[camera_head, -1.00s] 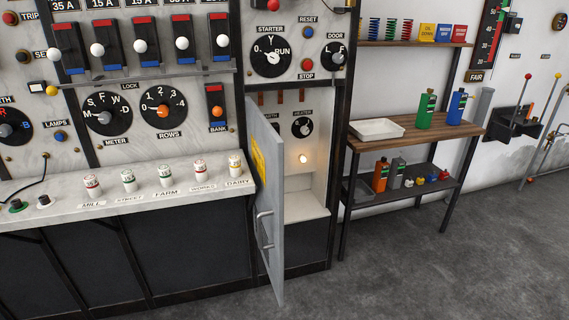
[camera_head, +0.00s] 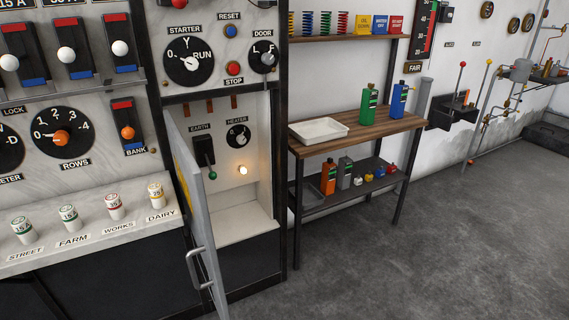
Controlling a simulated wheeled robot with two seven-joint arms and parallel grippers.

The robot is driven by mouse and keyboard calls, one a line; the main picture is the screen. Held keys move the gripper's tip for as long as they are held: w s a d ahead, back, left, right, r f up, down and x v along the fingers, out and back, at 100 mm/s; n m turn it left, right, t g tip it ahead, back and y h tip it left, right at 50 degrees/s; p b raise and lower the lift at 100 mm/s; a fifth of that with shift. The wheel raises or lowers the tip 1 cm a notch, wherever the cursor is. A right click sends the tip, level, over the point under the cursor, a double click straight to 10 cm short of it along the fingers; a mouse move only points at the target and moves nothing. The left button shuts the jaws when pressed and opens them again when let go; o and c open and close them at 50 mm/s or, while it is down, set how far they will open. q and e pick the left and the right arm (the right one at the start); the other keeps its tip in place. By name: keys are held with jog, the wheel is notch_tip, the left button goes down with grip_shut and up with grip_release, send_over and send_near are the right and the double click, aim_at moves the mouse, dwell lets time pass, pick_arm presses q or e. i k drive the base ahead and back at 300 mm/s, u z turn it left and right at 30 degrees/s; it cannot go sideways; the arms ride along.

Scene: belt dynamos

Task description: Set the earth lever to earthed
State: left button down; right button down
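The earth lever (camera_head: 207,158) sits inside the open cubicle, under a small EARTH label (camera_head: 201,127). It has a dark body and a green knob (camera_head: 213,175) at its lower end, so the handle hangs down. I cannot read any position marks beside it. The cubicle door (camera_head: 197,215) stands open, swung out toward me, with a metal handle (camera_head: 198,268). Neither of my grippers is in view.
Beside the lever are the heater knob (camera_head: 238,135) and a glowing lamp (camera_head: 242,170). The door's edge stands out on the left of the opening. A shelf table (camera_head: 375,135) with bottles and a tray is to the right. The floor (camera_head: 400,260) in front is clear.

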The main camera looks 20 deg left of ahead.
aim_at(212, 175)
jog(key=z, duration=0.2)
jog(key=i, duration=1.35)
jog(key=u, duration=0.7)
